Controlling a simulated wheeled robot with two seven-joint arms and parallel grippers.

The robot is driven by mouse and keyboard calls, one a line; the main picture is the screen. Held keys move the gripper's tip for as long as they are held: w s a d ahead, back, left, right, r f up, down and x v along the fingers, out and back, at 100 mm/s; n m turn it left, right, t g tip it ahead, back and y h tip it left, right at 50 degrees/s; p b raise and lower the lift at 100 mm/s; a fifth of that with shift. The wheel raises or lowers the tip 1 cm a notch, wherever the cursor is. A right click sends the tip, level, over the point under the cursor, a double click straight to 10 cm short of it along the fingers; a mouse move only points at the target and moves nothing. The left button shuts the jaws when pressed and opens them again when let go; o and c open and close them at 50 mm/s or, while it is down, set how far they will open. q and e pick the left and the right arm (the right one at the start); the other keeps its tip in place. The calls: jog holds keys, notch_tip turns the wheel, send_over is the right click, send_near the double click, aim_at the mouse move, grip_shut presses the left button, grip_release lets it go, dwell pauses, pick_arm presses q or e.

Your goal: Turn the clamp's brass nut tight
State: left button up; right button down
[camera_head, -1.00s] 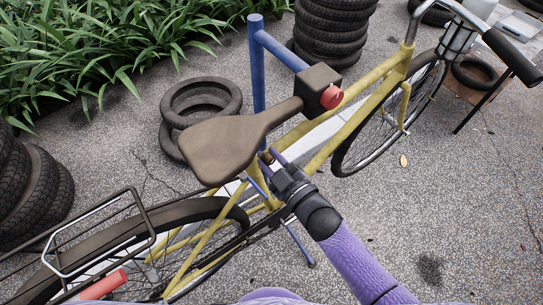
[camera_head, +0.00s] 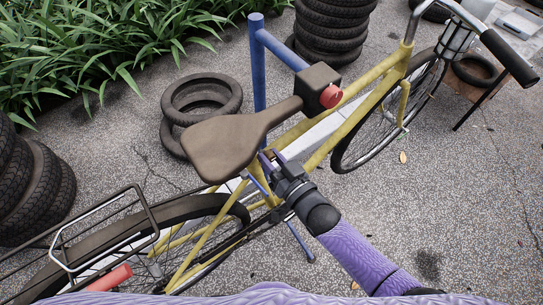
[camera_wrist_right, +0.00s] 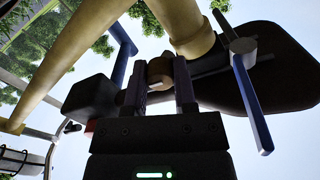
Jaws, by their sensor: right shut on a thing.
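The brass nut (camera_wrist_right: 159,72) shows in the wrist view between the two fingers of my right gripper (camera_wrist_right: 160,82), which is shut on it. The clamp's grey rod (camera_wrist_right: 222,66) runs across beneath the yellow frame tube. A blue lever (camera_wrist_right: 252,97) hangs from its far end, with a grey pivot at its top. In the head view my right gripper (camera_head: 270,163) reaches in below the brown saddle (camera_head: 233,140); the nut is mostly hidden there. The blue lever (camera_head: 257,184) also shows there, left of the gripper. My left gripper is not in view.
The yellow bicycle (camera_head: 365,112) hangs on a blue stand (camera_head: 257,70) with a black clamp head (camera_head: 317,84) and red knob (camera_head: 331,96). Tyres (camera_head: 200,105) lie behind. Open paving (camera_head: 440,200) is clear at right.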

jog(key=shift+f+m, duration=0.1)
jog(key=shift+m, duration=0.7)
jog(key=shift+c, duration=2.1)
grip_release()
jog(key=shift+s+d, duration=0.1)
jog(key=shift+s, duration=0.05)
jog(key=p+v, duration=0.1)
jog(key=v, duration=0.8)
jog(key=shift+s+d, duration=0.2)
jog(key=shift+s, duration=0.05)
